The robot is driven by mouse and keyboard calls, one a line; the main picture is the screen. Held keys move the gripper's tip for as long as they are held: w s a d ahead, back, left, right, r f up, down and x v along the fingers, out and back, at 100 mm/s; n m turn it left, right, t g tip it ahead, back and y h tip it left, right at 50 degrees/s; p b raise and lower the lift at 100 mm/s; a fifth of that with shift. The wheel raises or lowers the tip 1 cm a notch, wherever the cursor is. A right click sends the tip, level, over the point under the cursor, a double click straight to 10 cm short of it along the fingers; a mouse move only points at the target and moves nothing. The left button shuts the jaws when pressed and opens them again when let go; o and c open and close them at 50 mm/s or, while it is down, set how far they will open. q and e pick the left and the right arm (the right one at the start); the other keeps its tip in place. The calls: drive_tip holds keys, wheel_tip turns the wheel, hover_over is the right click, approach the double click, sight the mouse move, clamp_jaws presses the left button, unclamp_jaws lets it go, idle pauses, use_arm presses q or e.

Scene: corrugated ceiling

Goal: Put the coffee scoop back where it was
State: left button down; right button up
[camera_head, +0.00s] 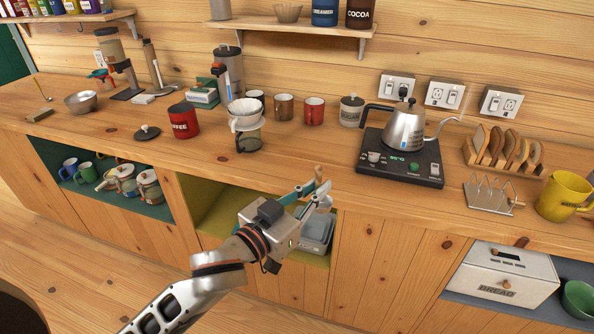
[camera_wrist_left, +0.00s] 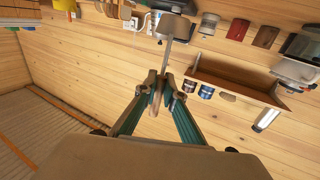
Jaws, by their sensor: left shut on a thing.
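My left gripper (camera_head: 316,190) is in front of the counter's front edge, over the open shelf bay. It is shut on the coffee scoop (camera_head: 322,204), which has a grey metal cup and what looks like a wooden handle. In the left wrist view the fingers (camera_wrist_left: 160,90) pinch the handle, and the scoop's grey cup (camera_wrist_left: 174,27) points away from the gripper. The red coffee canister (camera_head: 184,121) stands on the counter to the left, its dark lid (camera_head: 147,132) lying beside it. My right gripper is not in view.
A kettle (camera_head: 405,127) stands on a black scale (camera_head: 400,160) behind and right of the gripper. A glass dripper set (camera_head: 246,125), mugs (camera_head: 284,107) and a grey jar (camera_head: 351,110) line the counter. The counter (camera_head: 290,160) between dripper and scale is clear.

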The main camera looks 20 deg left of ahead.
use_arm(q)
drive_tip(key=w+d+r+m+g+h+b, duration=0.2)
drive_tip(key=w+d+m+g+h, duration=0.2)
drive_tip(key=w+d+h, duration=0.45)
drive_tip(key=w+a+r+n+t+y+b, duration=0.1)
drive_tip(key=w+a+r+y, duration=0.3)
drive_tip(key=w+a, duration=0.55)
drive_tip(key=w+a+r+n+t+y+b, duration=0.15)
drive_tip(key=w+a+r, duration=0.45)
drive_tip(key=a, duration=0.6)
drive_tip(key=shift+y, duration=0.3)
drive_tip(key=shift+a+f+b, duration=0.15)
drive_tip(key=shift+f+b, duration=0.6)
drive_tip(key=shift+f, duration=4.35)
drive_tip(key=shift+a+f+b, duration=0.1)
drive_tip(key=shift+f+b, duration=0.65)
drive_tip(key=shift+f, duration=4.3)
drive_tip(key=shift+r, duration=0.1)
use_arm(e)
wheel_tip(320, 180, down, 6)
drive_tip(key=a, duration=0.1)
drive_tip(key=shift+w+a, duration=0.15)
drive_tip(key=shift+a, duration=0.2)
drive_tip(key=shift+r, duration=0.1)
